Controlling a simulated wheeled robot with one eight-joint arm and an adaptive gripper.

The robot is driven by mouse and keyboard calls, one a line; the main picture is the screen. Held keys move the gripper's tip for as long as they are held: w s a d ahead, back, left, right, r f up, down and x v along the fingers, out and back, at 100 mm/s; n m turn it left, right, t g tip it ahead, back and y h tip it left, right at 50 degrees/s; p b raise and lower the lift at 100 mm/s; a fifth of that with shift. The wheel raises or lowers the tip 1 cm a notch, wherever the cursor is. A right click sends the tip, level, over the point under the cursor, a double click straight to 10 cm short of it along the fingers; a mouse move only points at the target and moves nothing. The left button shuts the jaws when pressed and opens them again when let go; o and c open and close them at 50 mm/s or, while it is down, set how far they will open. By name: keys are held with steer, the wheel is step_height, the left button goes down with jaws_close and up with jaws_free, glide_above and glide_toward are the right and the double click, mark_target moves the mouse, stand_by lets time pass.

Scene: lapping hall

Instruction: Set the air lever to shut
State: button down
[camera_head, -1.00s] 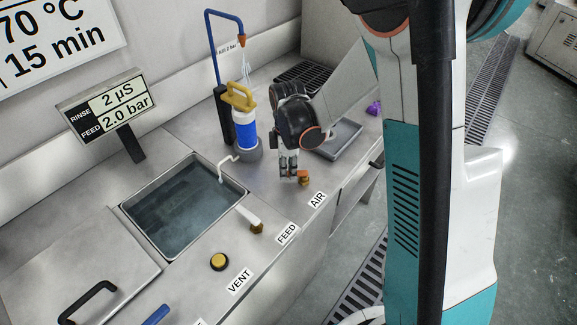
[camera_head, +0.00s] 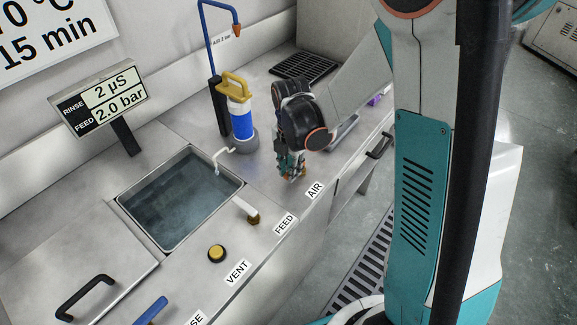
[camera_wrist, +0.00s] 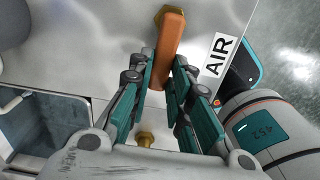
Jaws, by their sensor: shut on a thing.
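The air lever (camera_wrist: 168,48) is an orange-brown bar on a brass base, beside the AIR label (camera_wrist: 217,57) in the wrist view. My gripper (camera_wrist: 164,78) is shut on the lever's near part, with one teal-backed finger along each side. In the head view my gripper (camera_head: 291,177) is low over the counter, just behind the AIR label (camera_head: 314,189). There it hides most of the lever, and only a little orange-brown shows between the fingers.
The feed lever (camera_head: 246,210) and its FEED label (camera_head: 284,223) lie to the left. A yellow-black vent button (camera_head: 217,253) is nearer. A blue-white filter cartridge (camera_head: 240,120) with a yellow handle stands behind my gripper. A water basin (camera_head: 180,200) is at left.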

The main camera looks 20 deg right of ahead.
steer(key=shift+s+n, duration=0.1)
steer(key=shift+n, duration=0.2)
steer(key=c, duration=1.5)
jaws_free()
steer(key=shift+d, duration=0.1)
step_height(320, 180, up, 12)
steer(key=s+r+m+t, duration=0.2)
steer(key=s+m, duration=0.3)
steer(key=m, duration=0.3)
steer(key=s+d+r+m+t, duration=0.1)
steer(key=s+r+m+t, duration=0.1)
steer(key=s+m, duration=0.3)
steer(key=s+r+m+t, duration=0.3)
steer(key=s+r+m, duration=0.1)
steer(key=m, duration=0.8)
steer(key=shift+s+d+r, duration=0.1)
steer(key=shift+s+d, duration=0.25)
steer(key=shift+s, duration=0.3)
